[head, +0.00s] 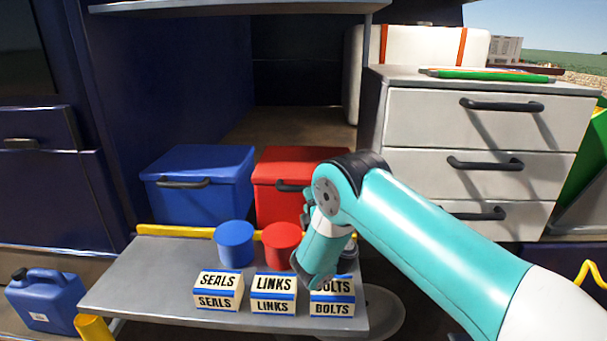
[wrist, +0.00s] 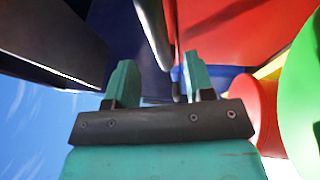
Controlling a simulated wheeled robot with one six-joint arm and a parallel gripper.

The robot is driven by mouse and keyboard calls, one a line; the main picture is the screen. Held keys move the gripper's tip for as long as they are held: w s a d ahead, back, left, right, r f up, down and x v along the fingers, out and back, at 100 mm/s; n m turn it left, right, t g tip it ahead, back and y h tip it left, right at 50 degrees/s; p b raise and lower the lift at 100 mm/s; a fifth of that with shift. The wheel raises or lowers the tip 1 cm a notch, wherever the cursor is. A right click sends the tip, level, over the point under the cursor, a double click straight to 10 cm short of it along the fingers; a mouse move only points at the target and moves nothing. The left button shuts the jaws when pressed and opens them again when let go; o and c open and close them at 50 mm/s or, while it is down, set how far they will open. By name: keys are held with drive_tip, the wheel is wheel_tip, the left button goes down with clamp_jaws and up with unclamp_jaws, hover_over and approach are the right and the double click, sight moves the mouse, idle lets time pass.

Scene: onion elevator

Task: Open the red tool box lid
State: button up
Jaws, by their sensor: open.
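The red tool box (head: 276,207) stands at the back of the grey shelf, beside a blue box. Its lid (head: 300,158) looks shut, with a dark handle (head: 289,186) on the front. My arm covers its right part. In the wrist view the red surface (wrist: 235,30) fills the upper right, and a grey handle bar (wrist: 153,32) runs down toward the gap between my fingers. My gripper (wrist: 157,72) is open, with two teal fingers apart. I cannot tell whether the bar lies between the fingers or beyond them. In the head view my arm mostly hides the gripper.
The blue box (head: 200,202) is left of the red one. A blue cup (head: 235,244) and red cup (head: 280,246) stand in front, with label blocks for SEALS (head: 217,291), LINKS (head: 273,293) and BOLTS (head: 331,308). A drawer cabinet (head: 470,140) stands right. A yellow rail (head: 180,231) runs along the shelf.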

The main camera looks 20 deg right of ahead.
drive_tip(key=p, duration=0.2)
drive_tip(key=shift+r+p, duration=0.3)
drive_tip(key=shift+r, duration=0.05)
drive_tip(key=shift+d+f+p+x, duration=0.1)
drive_tip(key=shift+f+p+x, duration=0.05)
drive_tip(key=shift+p+x, duration=0.85)
drive_tip(key=shift+d+f+p+x, duration=0.1)
drive_tip(key=shift+p+x, duration=0.6)
drive_tip(key=shift+x, duration=0.65)
drive_tip(key=shift+w+a, duration=0.2)
drive_tip(key=shift+w, duration=0.4)
clamp_jaws()
drive_tip(key=shift+r+p, duration=0.1)
drive_tip(key=shift+p, duration=0.2)
